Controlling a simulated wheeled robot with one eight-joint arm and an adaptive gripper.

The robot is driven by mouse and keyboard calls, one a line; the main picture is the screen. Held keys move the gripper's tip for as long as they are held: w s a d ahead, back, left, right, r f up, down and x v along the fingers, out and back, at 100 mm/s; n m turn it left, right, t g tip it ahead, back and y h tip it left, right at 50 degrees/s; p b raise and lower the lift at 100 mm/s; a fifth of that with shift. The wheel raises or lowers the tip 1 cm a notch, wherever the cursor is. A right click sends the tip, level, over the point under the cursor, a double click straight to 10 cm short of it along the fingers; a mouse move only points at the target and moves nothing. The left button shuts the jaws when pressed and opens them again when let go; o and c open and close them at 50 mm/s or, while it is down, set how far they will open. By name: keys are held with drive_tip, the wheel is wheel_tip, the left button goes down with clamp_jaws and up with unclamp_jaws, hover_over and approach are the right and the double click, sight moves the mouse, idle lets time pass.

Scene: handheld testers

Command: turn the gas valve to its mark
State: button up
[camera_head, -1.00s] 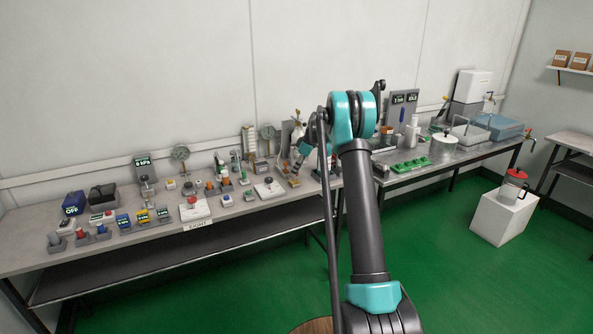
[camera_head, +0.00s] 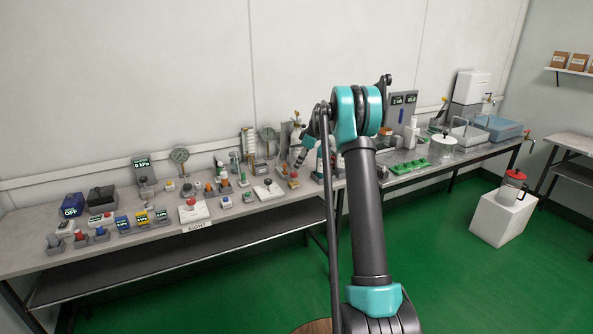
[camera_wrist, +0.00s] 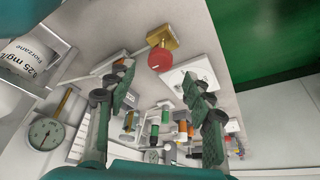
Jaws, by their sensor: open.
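The valve with a round red knob (camera_wrist: 160,60) on a brass body (camera_wrist: 163,36) stands on the bench, seen in the upper middle of the wrist view. The knob has a small pale mark on its face. In the head view the small red and brass valve (camera_head: 293,175) sits near the right end of the left bench. My gripper (camera_wrist: 157,76) is open and empty, with its green-padded fingers spread to either side below the knob in the picture, not closed on it.
A pressure gauge (camera_wrist: 45,133), a labelled bottle (camera_wrist: 28,55) and several small testers crowd around. The bench front edge (camera_wrist: 235,95) is near, with open green floor beyond.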

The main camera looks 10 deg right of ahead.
drive_tip(key=v, duration=0.7)
drive_tip(key=shift+r, duration=0.25)
drive_tip(key=s+a+f+m+t+h, duration=0.15)
drive_tip(key=s+m, duration=0.55)
drive_tip(key=s, duration=2)
drive_tip(key=s+f+m+h, duration=0.1)
drive_tip(key=s+f+m, duration=0.2)
drive_tip(key=s, duration=1)
drive_tip(key=s+f+m+h, duration=0.1)
drive_tip(key=s+f+m, duration=0.1)
drive_tip(key=s+f, duration=0.5)
drive_tip(key=s, duration=0.6)
drive_tip(key=shift+f+m+t+h, duration=0.25)
drive_tip(key=shift+m+t+h, duration=0.1)
drive_tip(key=shift+m, duration=0.05)
